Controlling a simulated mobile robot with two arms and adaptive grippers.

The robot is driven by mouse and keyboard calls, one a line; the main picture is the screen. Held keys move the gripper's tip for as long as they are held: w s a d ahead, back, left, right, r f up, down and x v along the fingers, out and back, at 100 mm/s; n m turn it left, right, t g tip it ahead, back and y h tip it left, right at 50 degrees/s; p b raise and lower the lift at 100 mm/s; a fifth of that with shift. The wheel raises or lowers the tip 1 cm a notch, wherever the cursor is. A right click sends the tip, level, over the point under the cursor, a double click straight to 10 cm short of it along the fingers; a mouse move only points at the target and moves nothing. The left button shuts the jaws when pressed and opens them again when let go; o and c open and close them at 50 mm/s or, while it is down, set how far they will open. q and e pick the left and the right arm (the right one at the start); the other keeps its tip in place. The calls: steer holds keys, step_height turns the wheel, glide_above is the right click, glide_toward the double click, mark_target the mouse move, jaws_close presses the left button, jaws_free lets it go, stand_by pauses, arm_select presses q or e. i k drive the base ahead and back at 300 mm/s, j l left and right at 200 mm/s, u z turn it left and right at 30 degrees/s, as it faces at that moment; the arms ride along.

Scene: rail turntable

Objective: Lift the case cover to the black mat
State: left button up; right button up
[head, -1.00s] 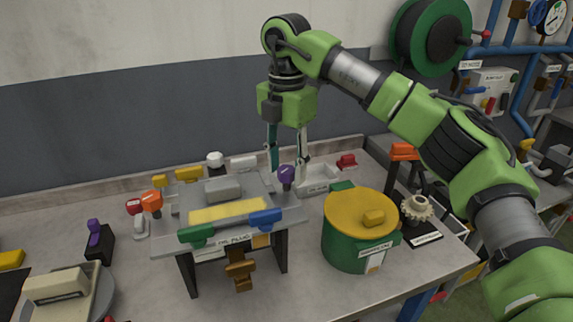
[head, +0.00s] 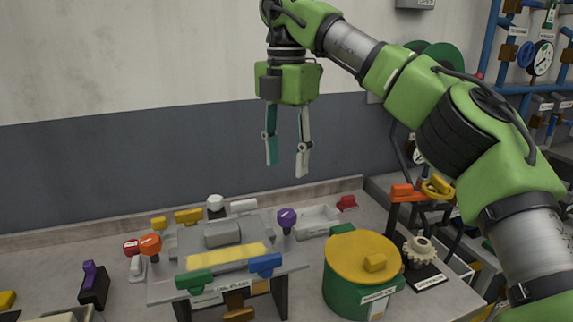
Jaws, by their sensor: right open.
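A grey stand (head: 165,290) on the bench bears a grey block-shaped piece (head: 222,232) and a yellow plate (head: 228,257). I take the grey piece to be the case cover, but I cannot read a label naming it. My right gripper (head: 287,158) hangs open and empty, pointing down, well above the back of the bench. It is apart from everything. A dark patch at the lower left edge (head: 12,316) may be the black mat; it is mostly cut off. My left gripper is not in view.
Purple (head: 287,217) and orange (head: 150,243) knobs flank the stand, with green (head: 194,282) and blue (head: 265,264) handles in front. A green pot with a yellow lid (head: 350,255) stands right. A gear (head: 418,251) sits on a small black plate (head: 427,276). A white tray (head: 315,222) lies behind.

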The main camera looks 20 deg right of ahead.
mark_target(226, 246)
steer(key=k, duration=1.5)
